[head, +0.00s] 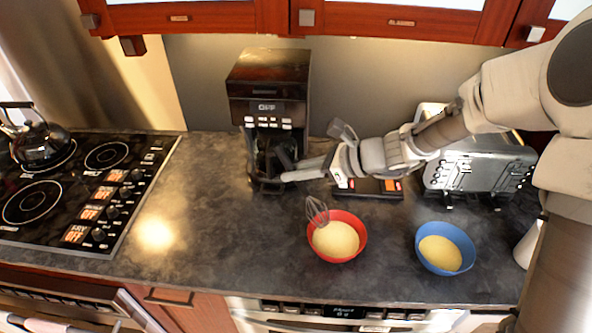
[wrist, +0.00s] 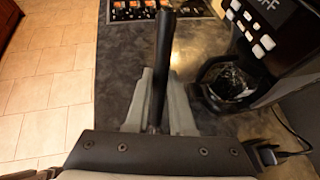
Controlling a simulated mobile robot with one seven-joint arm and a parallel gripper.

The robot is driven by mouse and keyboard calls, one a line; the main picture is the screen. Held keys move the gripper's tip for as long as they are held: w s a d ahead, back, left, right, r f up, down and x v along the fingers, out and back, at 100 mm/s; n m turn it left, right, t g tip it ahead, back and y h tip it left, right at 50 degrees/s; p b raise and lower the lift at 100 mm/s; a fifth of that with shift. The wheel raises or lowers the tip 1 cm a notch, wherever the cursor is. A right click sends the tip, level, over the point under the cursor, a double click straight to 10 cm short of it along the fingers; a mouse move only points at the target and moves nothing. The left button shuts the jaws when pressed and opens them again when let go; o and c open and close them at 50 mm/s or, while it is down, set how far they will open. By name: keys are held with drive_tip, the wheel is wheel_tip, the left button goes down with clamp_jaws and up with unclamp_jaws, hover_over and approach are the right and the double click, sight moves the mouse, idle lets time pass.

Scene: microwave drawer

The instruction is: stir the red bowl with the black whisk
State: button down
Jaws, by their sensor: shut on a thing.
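The red bowl (head: 364,246) stands on the counter and holds a pale yellow mixture. My gripper (head: 287,176) is up and to the left of the bowl, in front of the coffee maker. It is shut on the black handle of the whisk, and the handle (wrist: 163,55) stands up between the fingers in the wrist view (wrist: 160,100). The wire head of the whisk (head: 317,211) shows at the bowl's upper left rim. I cannot tell whether the wires touch the bowl or the mixture.
A blue bowl (head: 421,257) with yellow contents stands to the right. The coffee maker (head: 268,85) is behind my gripper, and a toaster (head: 470,172) is at the back right. A stove with a kettle (head: 40,142) is at the left. The counter left of the red bowl is clear.

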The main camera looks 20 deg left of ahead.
sight(288, 159)
wheel_tip(288, 159, up, 4)
drive_tip(key=p, duration=0.3)
idle(0.3)
